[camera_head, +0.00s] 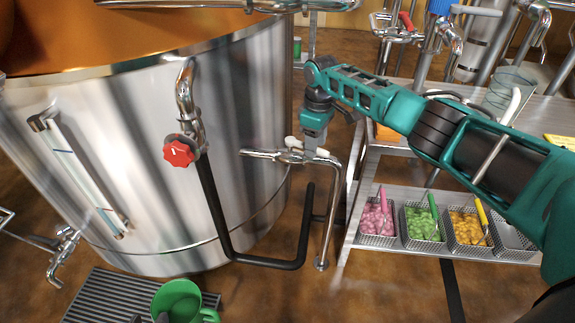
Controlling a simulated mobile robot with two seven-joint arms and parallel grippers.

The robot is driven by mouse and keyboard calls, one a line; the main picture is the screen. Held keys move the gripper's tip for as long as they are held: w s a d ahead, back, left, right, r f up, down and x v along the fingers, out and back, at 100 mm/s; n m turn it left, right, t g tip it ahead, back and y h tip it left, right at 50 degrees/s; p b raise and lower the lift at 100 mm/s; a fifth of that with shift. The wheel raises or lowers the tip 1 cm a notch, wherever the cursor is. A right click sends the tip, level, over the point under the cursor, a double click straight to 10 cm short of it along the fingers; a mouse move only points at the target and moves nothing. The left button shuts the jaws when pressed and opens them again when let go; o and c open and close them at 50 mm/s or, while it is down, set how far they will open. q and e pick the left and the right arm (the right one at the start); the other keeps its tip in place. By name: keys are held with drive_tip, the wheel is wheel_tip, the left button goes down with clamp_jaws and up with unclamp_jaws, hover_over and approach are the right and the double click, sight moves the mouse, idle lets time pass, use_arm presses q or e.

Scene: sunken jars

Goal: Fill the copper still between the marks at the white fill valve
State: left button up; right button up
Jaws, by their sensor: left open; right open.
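The large copper still (150,120) has a shiny steel outer wall and a copper-coloured inside, at the left. A slanted sight glass (82,178) with thin marks is on its wall; I cannot make out the liquid level. The white fill valve (291,142) sits on a steel pipe right of the still, its white handle partly hidden by my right gripper. My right gripper (314,143) is open, pointing down at the valve; I cannot tell whether it touches. My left gripper (149,318) barely shows as dark tips at the bottom edge, by a green mug (180,300).
A red-knobbed valve (180,152) is on a pipe on the still's front. A grey drip grate (95,298) lies below. A steel table (362,185) at right carries baskets of pink, green and yellow pieces on its lower shelf. A small tap (62,260) is at lower left.

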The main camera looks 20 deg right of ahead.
drive_tip(key=shift+f+b, duration=0.95)
drive_tip(key=shift+f, duration=0.3)
